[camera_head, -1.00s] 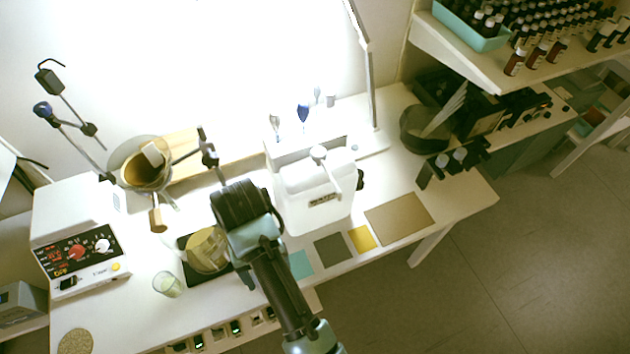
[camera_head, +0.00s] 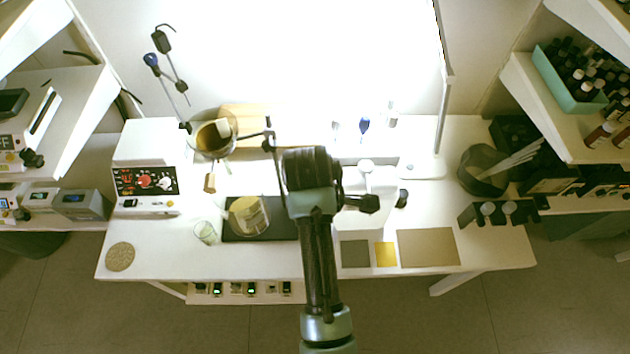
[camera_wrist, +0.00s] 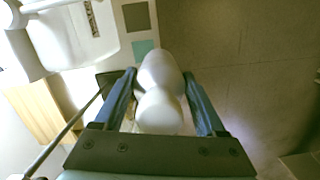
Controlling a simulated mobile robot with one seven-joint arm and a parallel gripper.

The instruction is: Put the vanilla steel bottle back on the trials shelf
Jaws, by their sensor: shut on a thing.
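My gripper (camera_wrist: 160,84) is shut on a smooth, pale, bottle-like thing (camera_wrist: 160,112) with a rounded end and a wider body. No label shows on it, so I cannot tell from its surface whether it is the vanilla steel bottle. In the head view my arm reaches over the desk, and its wrist covers the fingers and the held thing. No shelf is readably marked as trials. Shelves stand at the left (camera_head: 75,100) and at the right (camera_head: 590,150).
The desk (camera_head: 150,235) holds a control box (camera_head: 145,180), a glass (camera_head: 205,232), a funnel-like vessel (camera_head: 213,137), a white machine (camera_head: 377,190) and a dark bin (camera_head: 480,170). A teal tray of bottles (camera_head: 570,95) stands on the right shelf. Bare floor (camera_head: 400,320) lies in front.

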